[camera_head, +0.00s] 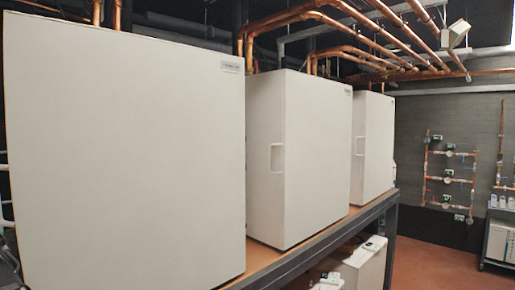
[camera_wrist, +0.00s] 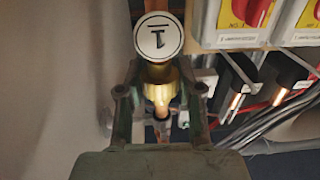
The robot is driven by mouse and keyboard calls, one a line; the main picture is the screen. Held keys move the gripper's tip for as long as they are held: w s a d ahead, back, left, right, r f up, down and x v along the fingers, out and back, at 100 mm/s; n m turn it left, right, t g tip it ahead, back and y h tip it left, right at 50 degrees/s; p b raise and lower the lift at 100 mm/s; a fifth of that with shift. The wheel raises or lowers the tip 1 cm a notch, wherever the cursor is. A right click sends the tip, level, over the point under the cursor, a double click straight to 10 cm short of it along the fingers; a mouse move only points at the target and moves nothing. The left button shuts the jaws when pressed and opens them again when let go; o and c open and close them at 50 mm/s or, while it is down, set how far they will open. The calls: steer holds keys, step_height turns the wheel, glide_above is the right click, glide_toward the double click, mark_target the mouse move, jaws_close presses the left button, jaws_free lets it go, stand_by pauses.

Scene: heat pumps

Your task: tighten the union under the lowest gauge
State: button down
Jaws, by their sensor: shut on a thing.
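In the wrist view a brass union (camera_wrist: 160,86) sits on a pipe between the fingers of my gripper (camera_wrist: 161,80). The fingers are closed in on it from both sides. A white round disc (camera_wrist: 158,37) with a black rim and an upside-down 1 is just above the union in the picture. It may be a tag or a gauge face; I cannot tell. A copper-coloured pipe end (camera_wrist: 161,110) shows below the union. The exact finger contact is partly hidden and blurred. The head view does not show my gripper, and its gauges are too small to identify.
Red switches on yellow plates (camera_wrist: 247,12) and dark cables (camera_wrist: 285,122) lie close on the right in the wrist view. A pale wall (camera_wrist: 60,80) is at left. The head view shows large white cabinets (camera_head: 120,150), wall pipework (camera_head: 450,180) and open red floor (camera_head: 435,262).

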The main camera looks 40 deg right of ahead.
steer(key=shift+f+m+h+b, duration=0.1)
steer(key=shift+m+h+b, duration=1.3)
steer(key=shift+b, duration=2.95)
steer(key=shift+m+g+h+b, duration=0.3)
steer(key=shift+m+h+b, duration=0.4)
steer(key=shift+h+b, duration=1.55)
steer(key=shift+y+b, duration=0.4)
steer(key=shift+y, duration=0.05)
steer(key=c, duration=0.7)
jaws_free()
steer(key=shift+y+p, duration=0.3)
steer(key=shift+p, duration=0.05)
steer(key=shift+d+r+n+y+p, duration=0.1)
steer(key=shift+r+n+y+p, duration=0.15)
steer(key=shift+n+y+p, duration=1.15)
steer(key=shift+y+p, duration=0.4)
steer(key=shift+p, duration=0.3)
steer(key=shift+n+y+p, duration=0.3)
steer(key=shift+y+p, duration=0.2)
steer(key=shift+p, duration=0.2)
